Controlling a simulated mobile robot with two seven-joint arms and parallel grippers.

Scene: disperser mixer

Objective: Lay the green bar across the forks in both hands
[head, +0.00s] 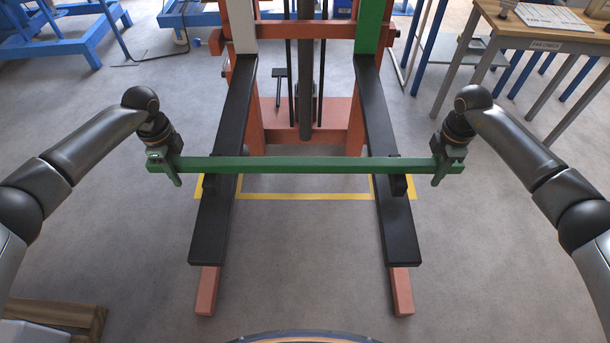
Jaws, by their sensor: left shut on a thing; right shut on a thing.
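The green bar (300,164) runs level from left to right over the two black forks in the head view. My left gripper (166,166) is shut on the bar near its left end. My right gripper (443,165) is shut on it near its right end. The left fork (222,220) and the right fork (397,225) pass beneath the bar and stick out toward me. Small black blocks (399,185) show at the bar where it crosses each fork. I cannot tell whether the bar touches the forks or hangs just above them.
The forks belong to a red-orange frame (300,119) with a white post and a green post (369,27). Red legs reach forward under the forks. Yellow tape (300,196) marks the floor. A wooden table (545,29) stands at right, a wooden pallet (60,315) at lower left.

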